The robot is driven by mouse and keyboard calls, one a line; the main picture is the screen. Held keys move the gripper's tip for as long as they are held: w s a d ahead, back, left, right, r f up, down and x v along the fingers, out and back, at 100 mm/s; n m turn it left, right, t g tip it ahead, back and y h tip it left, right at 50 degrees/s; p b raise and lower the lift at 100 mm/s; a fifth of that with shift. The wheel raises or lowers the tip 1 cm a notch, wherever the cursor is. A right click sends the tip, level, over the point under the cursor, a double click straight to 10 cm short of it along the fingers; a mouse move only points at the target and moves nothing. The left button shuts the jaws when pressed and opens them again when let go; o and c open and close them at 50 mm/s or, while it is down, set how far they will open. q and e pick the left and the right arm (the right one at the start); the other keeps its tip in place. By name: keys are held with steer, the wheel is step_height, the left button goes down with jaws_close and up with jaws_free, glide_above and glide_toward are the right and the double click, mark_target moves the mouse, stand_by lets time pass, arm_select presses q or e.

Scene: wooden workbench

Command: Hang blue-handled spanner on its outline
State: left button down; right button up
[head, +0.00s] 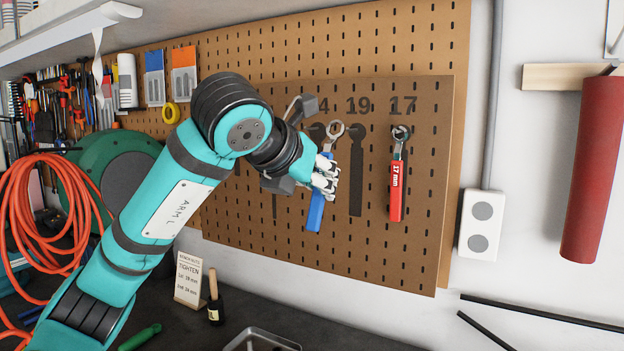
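The blue-handled spanner (316,208) is upright, slightly tilted, in front of the pegboard panel (270,100). Its metal ring head (335,130) points up, between the dark outline under a partly hidden number ending in 4 (317,131) and the outline under 19 (356,180). My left gripper (326,178) is closed around the upper part of the blue handle; its fingers hide that part. I cannot tell whether the spanner touches the board. A red-handled spanner (396,190) marked 17 mm hangs over the outline under 17. My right gripper is not in view.
A metal tray (262,341) lies at the front. Orange hose (45,215) is at the left; a white socket box (481,225) and red roll (594,170) are at the right.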

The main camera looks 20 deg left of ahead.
arm_select(q)
steer(key=w+d+p, duration=0.1)
steer(key=w+p, duration=0.2)
steer(key=w, duration=0.5)
steer(key=shift+d+f, duration=0.3)
steer(key=shift+f, duration=0.1)
stand_by(0.4)
steer(key=shift+w+p, duration=0.1)
steer(key=shift+p, duration=0.2)
steer(key=c, duration=1.1)
jaws_free()
